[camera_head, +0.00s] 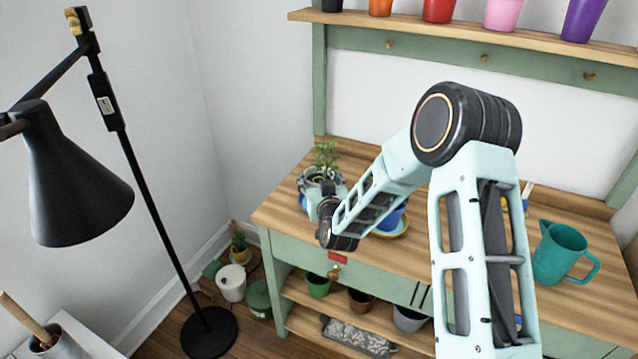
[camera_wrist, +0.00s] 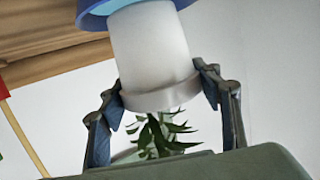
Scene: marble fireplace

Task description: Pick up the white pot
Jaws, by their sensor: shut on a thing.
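The white pot (camera_wrist: 152,50) is upside down in the wrist view, its rim towards my gripper (camera_wrist: 162,85). My two fingers press on opposite sides of the rim. Green leaves (camera_wrist: 165,135) come out past the rim. A blue saucer-like piece (camera_wrist: 100,12) is at the pot's base. In the camera_head view, the plant (camera_head: 325,156) stands at the table's back left, and my gripper (camera_head: 318,184) is at the pot, hiding much of it. I cannot tell whether the pot is clear of the table.
The wooden tabletop (camera_head: 275,212) has a blue pot on a yellow-rimmed saucer (camera_head: 402,228) beside my arm and a teal jug (camera_head: 560,252) on the right. Coloured pots line the shelf (camera_head: 350,20) above. A black floor lamp (camera_head: 75,190) stands to the left.

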